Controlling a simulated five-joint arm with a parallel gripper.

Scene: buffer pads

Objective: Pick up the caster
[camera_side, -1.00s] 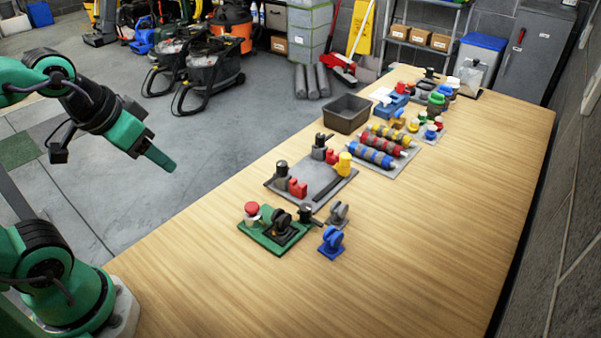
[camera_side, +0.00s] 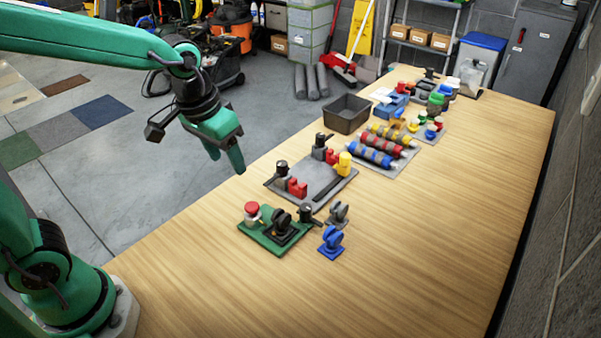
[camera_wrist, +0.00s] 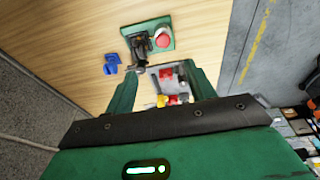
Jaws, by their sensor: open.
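My gripper (camera_side: 226,160) is open and empty, high up and to the left of these casters, above the bench's left edge. In the wrist view its two green fingers (camera_wrist: 160,82) point toward the bench.
Behind lie a grey plate (camera_side: 283,182) with red and yellow parts, a dark bin (camera_side: 346,114) and striped rollers (camera_side: 380,150). The bench front is clear.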

